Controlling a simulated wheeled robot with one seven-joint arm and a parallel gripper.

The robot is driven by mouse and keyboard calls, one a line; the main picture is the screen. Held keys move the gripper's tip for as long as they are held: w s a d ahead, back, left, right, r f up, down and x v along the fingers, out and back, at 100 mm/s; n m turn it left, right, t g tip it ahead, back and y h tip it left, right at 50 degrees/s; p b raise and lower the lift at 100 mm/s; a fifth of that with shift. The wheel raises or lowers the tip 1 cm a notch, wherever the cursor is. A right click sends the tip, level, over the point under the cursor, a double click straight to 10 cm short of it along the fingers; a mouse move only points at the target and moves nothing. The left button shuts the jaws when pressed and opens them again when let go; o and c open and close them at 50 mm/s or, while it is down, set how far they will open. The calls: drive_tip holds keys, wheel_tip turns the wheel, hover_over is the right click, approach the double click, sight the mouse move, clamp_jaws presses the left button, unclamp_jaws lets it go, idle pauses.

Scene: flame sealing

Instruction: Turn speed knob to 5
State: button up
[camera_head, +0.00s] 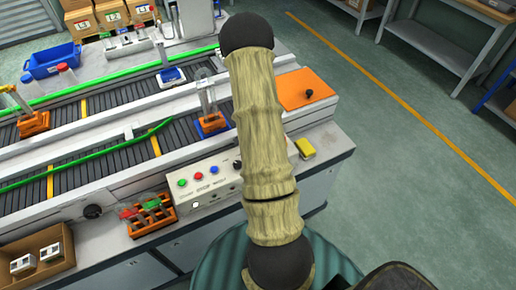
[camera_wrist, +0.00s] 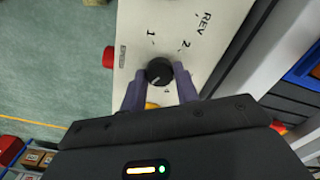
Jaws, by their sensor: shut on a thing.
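The speed knob (camera_wrist: 158,70) is black and round, on a white panel (camera_wrist: 205,20) in the wrist view. Printed marks "1", "2" and "REV" show beside and above it. My gripper (camera_wrist: 159,80) has its two purple-grey fingers on opposite sides of the knob and is shut on it. A small pale mark shows on the knob, but I cannot tell exactly which number it points at. Part of the dial is hidden by the fingers. In the head view my arm hides the gripper; a white control box (camera_head: 209,188) with coloured buttons shows beside it.
The conveyor (camera_head: 110,95) runs along the bench on the left. An orange rack (camera_head: 150,217) and a cardboard box (camera_head: 35,245) stand at the front. A yellow object (camera_head: 305,147) lies right of my arm. In the wrist view, a red part (camera_wrist: 108,57) protrudes by the panel.

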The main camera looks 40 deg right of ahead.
drive_tip(key=shift+w, duration=0.1)
drive_tip(key=o, duration=1)
drive_tip(key=shift+c, duration=0.2)
wheel_tip(320, 180, up, 17)
drive_tip(key=b, duration=0.1)
drive_tip(key=shift+r, duration=0.2)
drive_tip(key=shift+a, duration=0.15)
drive_tip(key=s+a+r+n+t, duration=0.1)
drive_tip(key=s+a+n, duration=0.3)
drive_tip(key=a, duration=0.9)
drive_tip(key=s+a+r+n+t, duration=0.1)
drive_tip(key=s+a+n, duration=0.2)
drive_tip(key=a+n, duration=0.7)
drive_tip(key=a, duration=0.2)
drive_tip(key=shift+s+a+r+n+t, duration=0.25)
drive_tip(key=shift+s+a+n+t, duration=0.05)
drive_tip(key=shift+s+a+n, duration=0.1)
